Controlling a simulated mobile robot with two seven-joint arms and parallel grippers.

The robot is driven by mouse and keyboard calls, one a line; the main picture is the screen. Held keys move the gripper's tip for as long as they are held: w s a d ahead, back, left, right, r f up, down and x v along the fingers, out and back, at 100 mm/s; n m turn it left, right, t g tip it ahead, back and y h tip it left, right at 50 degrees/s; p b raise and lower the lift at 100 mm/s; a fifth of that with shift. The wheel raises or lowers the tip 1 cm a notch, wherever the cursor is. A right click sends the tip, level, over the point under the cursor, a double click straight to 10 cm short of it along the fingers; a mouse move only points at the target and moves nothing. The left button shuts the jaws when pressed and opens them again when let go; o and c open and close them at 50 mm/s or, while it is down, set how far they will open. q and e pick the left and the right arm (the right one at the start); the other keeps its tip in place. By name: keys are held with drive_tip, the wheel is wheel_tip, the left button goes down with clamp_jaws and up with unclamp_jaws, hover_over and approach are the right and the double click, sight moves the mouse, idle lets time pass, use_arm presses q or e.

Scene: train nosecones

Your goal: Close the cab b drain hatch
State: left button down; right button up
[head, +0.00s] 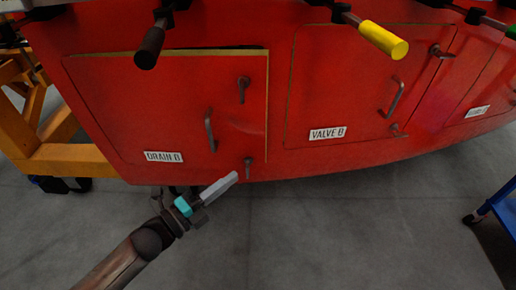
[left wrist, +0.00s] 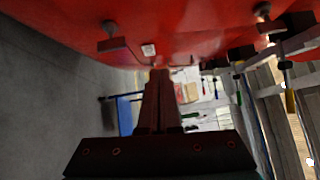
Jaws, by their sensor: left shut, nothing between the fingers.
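The drain hatch (head: 150,110), labelled DRAIN B (head: 164,157), is a red panel on the red nosecone. A pale edge shows along its top and right side, with a thin dark gap at the top; I cannot tell whether it sits fully flush. It has a dark bar handle (head: 209,130), with an upper latch (head: 243,88) and a lower latch (head: 248,167) by its right edge. My left gripper (head: 232,178) is shut and empty, just below the hatch's lower right corner. Its closed fingers show in the left wrist view (left wrist: 158,95). My right gripper is out of view.
The VALVE B hatch (head: 345,90) is to the right. Black-handled (head: 149,48) and yellow-handled (head: 383,40) rods stick out above. A yellow frame (head: 50,145) stands at left, a blue cart (head: 497,205) at right. The grey floor below is clear.

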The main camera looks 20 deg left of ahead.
use_arm(q)
drive_tip(key=shift+w+d+r+b, duration=0.15)
drive_tip(key=shift+w+d+b, duration=0.35)
drive_tip(key=shift+w, duration=1.3)
drive_tip(key=shift+w+d+r+b, duration=0.2)
drive_tip(key=shift+w+d+b, duration=0.3)
drive_tip(key=shift+w, duration=1.35)
drive_tip(key=shift+w+d+r+b, duration=0.15)
drive_tip(key=shift+w+d+b, duration=0.3)
drive_tip(key=shift+w, duration=1.35)
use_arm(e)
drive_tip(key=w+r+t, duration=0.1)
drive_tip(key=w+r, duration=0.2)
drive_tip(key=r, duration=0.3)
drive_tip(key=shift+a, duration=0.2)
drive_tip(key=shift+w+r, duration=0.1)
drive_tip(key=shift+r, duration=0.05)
